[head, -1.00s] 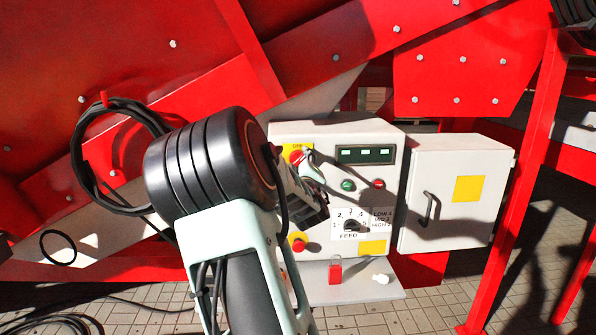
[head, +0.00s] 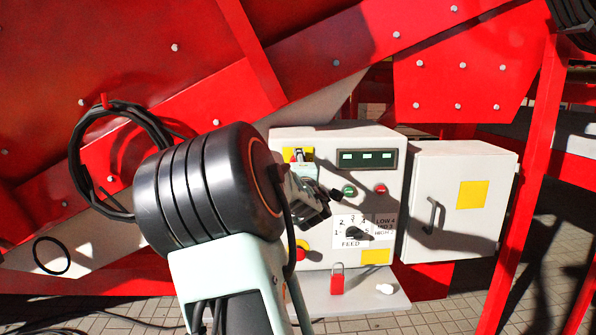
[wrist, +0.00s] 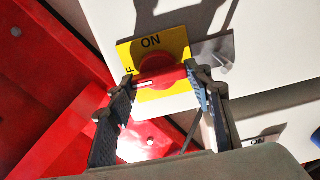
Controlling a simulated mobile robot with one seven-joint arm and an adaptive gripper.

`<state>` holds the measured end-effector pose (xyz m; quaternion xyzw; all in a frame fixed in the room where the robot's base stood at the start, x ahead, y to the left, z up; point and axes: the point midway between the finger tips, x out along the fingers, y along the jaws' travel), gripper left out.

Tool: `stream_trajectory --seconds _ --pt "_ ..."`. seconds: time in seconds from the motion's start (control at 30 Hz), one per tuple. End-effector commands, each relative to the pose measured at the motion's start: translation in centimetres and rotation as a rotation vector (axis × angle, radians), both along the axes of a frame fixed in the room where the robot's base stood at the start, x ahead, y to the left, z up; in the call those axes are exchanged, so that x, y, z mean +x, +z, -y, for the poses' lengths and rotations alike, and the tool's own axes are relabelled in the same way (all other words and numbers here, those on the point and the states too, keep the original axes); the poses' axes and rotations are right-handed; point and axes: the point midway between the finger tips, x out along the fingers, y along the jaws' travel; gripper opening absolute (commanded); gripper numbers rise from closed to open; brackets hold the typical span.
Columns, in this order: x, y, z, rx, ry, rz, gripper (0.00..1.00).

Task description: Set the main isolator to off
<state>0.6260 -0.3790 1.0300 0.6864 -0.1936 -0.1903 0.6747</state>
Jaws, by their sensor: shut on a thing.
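The main isolator is a red rotary handle (wrist: 160,74) on a yellow plate (wrist: 178,45) at the top left of the grey control panel. In the wrist view the plate reads ON along its upper edge, and an F shows at its left edge, the rest of that word hidden behind a finger. My gripper (wrist: 160,78) is shut on the red handle, one finger at each end. A white mark shows on the handle's left end, on the side of the F. In the head view the yellow plate (head: 308,153) is partly hidden by my gripper.
The panel also carries a display (head: 366,158), a green button (head: 349,190), a red button (head: 381,188), a feed dial (head: 353,232) and a red stop button (head: 302,252). A red padlock (head: 337,281) stands on the shelf below. A cabinet (head: 457,225) stands to the right.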

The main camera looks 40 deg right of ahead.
Motion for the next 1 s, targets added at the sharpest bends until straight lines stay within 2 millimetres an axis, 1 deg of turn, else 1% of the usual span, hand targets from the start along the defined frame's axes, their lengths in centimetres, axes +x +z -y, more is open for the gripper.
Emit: stream_trajectory --seconds 0.57,0.6,0.73,0.77,1.0 --pt "-0.03 0.00 0.04 -0.031 -0.001 -0.019 0.23" --pt "-0.03 0.00 0.04 -0.030 -0.001 -0.018 0.49" --pt "-0.03 0.00 0.04 -0.029 -0.001 -0.018 0.63" --pt "-0.02 0.00 0.03 -0.029 -0.001 -0.018 0.65" --pt "-0.02 -0.06 0.02 -0.027 -0.001 -0.018 0.65"
